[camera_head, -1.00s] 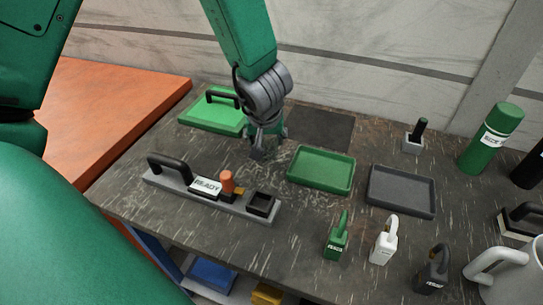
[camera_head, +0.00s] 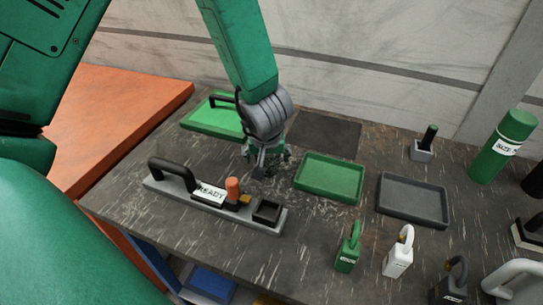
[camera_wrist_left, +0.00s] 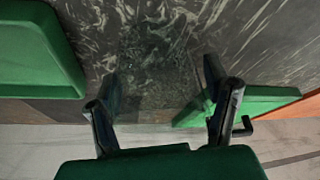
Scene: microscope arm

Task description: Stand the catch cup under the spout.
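My left gripper (camera_head: 266,170) hangs above the dark table, left of a green tray (camera_head: 330,178). In the left wrist view (camera_wrist_left: 165,110) its two fingers are apart with nothing held between them. Nearer the front edge is a long grey fixture (camera_head: 215,207) with a black arched handle (camera_head: 170,172), a READY label, an orange cylinder (camera_head: 233,189) and a small black square open-topped box (camera_head: 267,212). A grey jug-like vessel (camera_head: 515,282) is cut off at the lower right. I cannot tell which piece is the catch cup or the spout. My right gripper is not in view.
A green lid-like block with a black handle (camera_head: 213,116) stands at back left. A grey tray (camera_head: 413,199) and green bottle (camera_head: 503,147) stand right. Green (camera_head: 347,252), white (camera_head: 399,257) and dark (camera_head: 450,287) lock-shaped pieces line the front. A dark mat (camera_head: 327,134) lies bare.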

